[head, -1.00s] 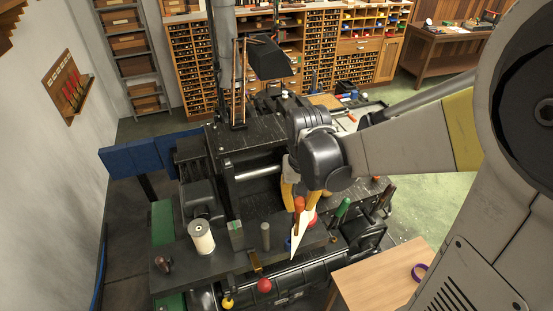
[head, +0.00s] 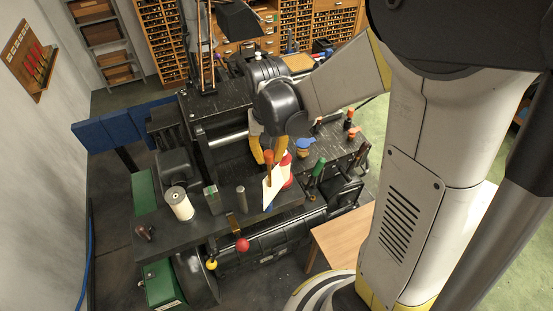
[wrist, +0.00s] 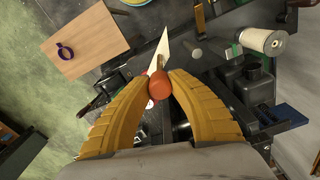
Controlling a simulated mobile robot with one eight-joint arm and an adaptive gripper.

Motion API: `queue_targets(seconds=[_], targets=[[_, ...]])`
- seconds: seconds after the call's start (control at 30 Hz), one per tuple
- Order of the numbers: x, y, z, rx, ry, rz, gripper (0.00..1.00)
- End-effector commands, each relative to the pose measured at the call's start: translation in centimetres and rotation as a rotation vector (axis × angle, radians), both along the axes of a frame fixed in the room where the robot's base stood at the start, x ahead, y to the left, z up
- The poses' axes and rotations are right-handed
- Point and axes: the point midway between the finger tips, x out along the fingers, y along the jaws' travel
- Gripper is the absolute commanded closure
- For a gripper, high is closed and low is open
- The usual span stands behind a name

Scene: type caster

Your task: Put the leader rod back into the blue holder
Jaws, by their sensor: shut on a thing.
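My gripper (wrist: 158,88) is shut on an orange-ended rod (wrist: 160,88), which I take to be the leader rod. It also shows in the head view (head: 268,166), pointing down over the front of the dark machine. A pale pointed piece (wrist: 158,50) lies along or behind the rod; I cannot tell whether they are joined. A small blue part (head: 268,208), possibly the blue holder, shows just below the pale piece in the head view. The rest of it is hidden, and I cannot tell whether the rod touches it.
On the dark shelf stand a white spool (head: 179,203), a green-marked block (head: 212,200) and a grey cylinder (head: 241,197). A red piece (head: 287,170) and a green-handled tool (head: 318,168) are close to the rod. A wooden table (head: 345,238) is at the front right.

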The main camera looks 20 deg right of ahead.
Motion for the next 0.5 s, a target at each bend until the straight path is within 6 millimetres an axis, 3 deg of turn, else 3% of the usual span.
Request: queue_targets(seconds=[0.17,0.5], targets=[[1.9,0.8,0.0,0.000,0.000,0.001,1.00],[1.7,0.8,-4.4,0.000,0.000,0.000,1.00]])
